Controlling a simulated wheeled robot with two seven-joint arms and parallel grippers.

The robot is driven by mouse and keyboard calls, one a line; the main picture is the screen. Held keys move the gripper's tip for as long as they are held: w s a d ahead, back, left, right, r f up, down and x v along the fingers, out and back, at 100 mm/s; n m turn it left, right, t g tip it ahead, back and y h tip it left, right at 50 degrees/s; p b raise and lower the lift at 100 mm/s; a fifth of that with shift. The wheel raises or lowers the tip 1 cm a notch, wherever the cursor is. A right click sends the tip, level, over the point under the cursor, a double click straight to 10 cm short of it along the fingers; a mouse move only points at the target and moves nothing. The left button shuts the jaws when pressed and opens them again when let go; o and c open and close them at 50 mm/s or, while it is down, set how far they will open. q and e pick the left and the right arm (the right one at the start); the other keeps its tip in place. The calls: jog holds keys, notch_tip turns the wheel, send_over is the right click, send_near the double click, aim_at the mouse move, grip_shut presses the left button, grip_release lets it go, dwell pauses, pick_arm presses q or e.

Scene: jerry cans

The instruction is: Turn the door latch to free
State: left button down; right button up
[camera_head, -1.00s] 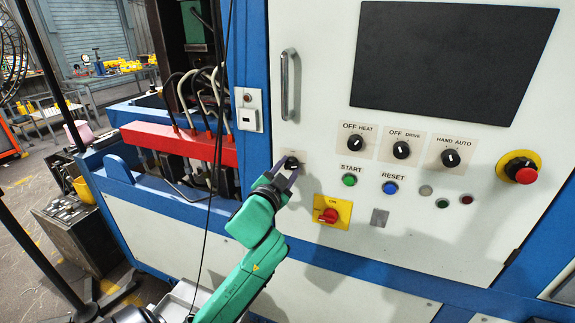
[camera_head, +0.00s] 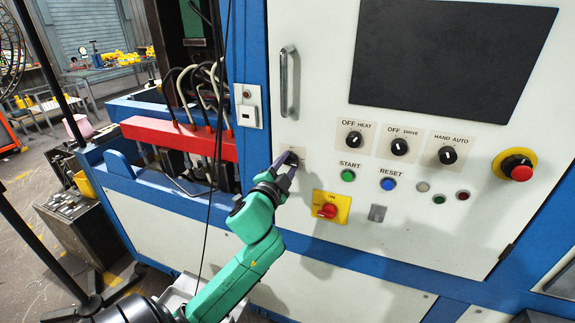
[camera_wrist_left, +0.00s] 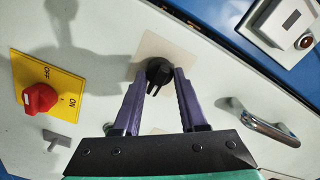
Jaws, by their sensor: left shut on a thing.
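The door latch is a small black knob (camera_wrist_left: 157,69) on a beige plate in the left wrist view. In the head view its plate (camera_head: 292,152) sits on the white cabinet door, below the door handle, and the knob is mostly hidden by my fingers. My left gripper (camera_head: 288,164) is at the latch, its purple fingers on either side of the knob. In the left wrist view the fingers (camera_wrist_left: 160,78) close on it, with the knob's pointer showing between them toward the gripper. My right gripper is not in view.
A metal handle (camera_head: 289,82) stands out from the door above the latch. A red rotary switch (camera_head: 328,211) on a yellow plate is close at lower right. Several knobs, buttons and a red emergency stop (camera_head: 521,173) lie farther right. A cable hangs left of my arm.

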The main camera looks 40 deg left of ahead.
pick_arm(q)
jog(key=shift+a+r, duration=0.1)
jog(key=shift+r, duration=0.15)
jog(key=c, duration=0.6)
grip_release()
jog(key=shift+o, duration=0.8)
jog(key=shift+w+a+f, duration=0.1)
jog(key=shift+f, duration=0.05)
jog(key=shift+w+f, duration=0.1)
jog(key=shift+f, duration=0.05)
jog(key=p+v, duration=0.2)
jog(key=v, duration=1.2)
jog(key=shift+s+p, duration=0.25)
jog(key=shift+p, duration=0.15)
